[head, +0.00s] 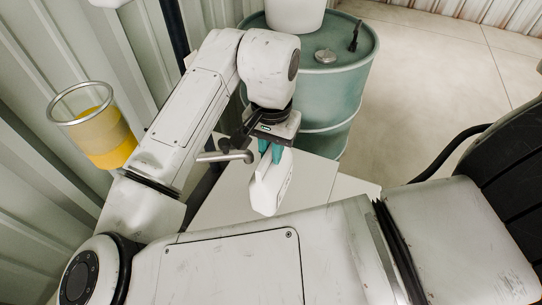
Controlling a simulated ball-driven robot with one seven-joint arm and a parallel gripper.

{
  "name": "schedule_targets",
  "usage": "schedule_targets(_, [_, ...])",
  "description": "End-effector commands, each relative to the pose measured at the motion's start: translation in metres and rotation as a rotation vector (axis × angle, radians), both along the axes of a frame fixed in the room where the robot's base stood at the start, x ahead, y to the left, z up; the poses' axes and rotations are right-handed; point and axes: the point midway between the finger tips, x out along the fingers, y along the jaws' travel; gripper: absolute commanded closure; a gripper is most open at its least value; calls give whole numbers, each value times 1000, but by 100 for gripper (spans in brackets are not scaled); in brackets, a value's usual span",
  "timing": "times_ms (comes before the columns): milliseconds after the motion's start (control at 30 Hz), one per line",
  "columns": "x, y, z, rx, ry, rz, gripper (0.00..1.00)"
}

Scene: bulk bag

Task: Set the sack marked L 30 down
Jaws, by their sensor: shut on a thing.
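My gripper (270,152), with teal fingertips, points down near the middle of the head view. It is shut on a white, jug-like thing (271,188) that hangs upright, slightly tilted, below the fingers. I see no readable mark on it, and no sack marked L 30 can be made out. The held thing is in front of a pale flat surface (219,207); I cannot tell whether its base touches that surface. My own arm hides part of the surface.
A teal drum (341,92) stands behind my gripper, with a white container (294,14) on its lid. A black slatted thing (511,160) is at right. The concrete floor (430,75) is clear at upper right.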

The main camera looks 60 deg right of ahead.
Motion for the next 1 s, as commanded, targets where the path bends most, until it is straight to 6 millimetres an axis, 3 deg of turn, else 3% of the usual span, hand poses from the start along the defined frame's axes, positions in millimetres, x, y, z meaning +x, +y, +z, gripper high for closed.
schedule_targets(333, [5, -7, -37, 0, 0, 1, 100])
schedule_targets(767, [4, -7, -44, -1, 0, 0, 100])
schedule_targets(800, [4, -7, -44, -1, 0, -1, 81])
schedule_targets(900, [4, -7, -43, 0, 0, -1, 72])
schedule_targets(1000, [4, -7, -43, 0, 0, 0, 72])
